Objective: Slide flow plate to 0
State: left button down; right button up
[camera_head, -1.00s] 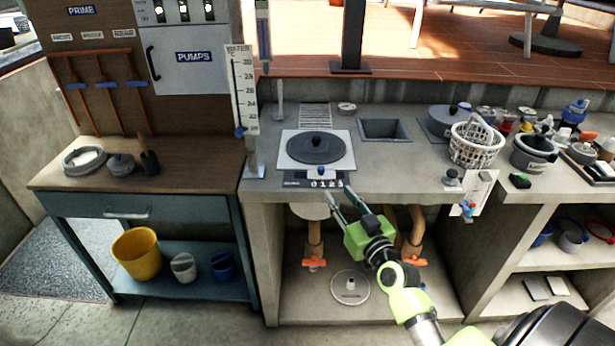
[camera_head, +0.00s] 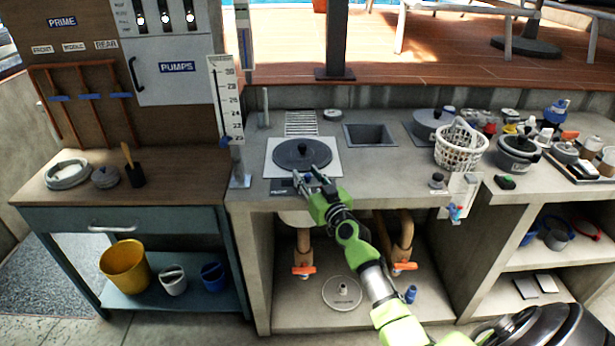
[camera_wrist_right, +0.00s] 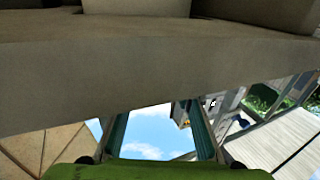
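The flow plate's number strip (camera_head: 281,187) lies at the counter's front edge, below a dark round lid (camera_head: 302,153) on a pale square plate (camera_head: 331,161). My right gripper (camera_head: 311,177) is over the strip and hides its numbers and most of the slider. A bit of blue, perhaps the slider's knob, shows between the fingers; contact cannot be told. In the right wrist view the two fingers (camera_wrist_right: 160,130) stand apart with sky between them, below a concrete edge (camera_wrist_right: 150,75). My left gripper is not in view.
A thermometer post (camera_head: 228,105) stands left of the lid. A square basin (camera_head: 370,136) and a white basket (camera_head: 460,147) are to the right. Pipes with orange valve handles (camera_head: 304,270) are under the counter.

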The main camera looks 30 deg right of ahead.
aim_at(287, 184)
grip_shut()
jog(key=w+a, duration=0.1)
jog(key=w+a+p, duration=0.1)
jog(key=a, duration=0.1)
jog(key=w+a, duration=0.1)
jog(key=a, duration=0.1)
jog(key=shift+r, duration=0.1)
jog(key=shift+w+a, duration=0.15)
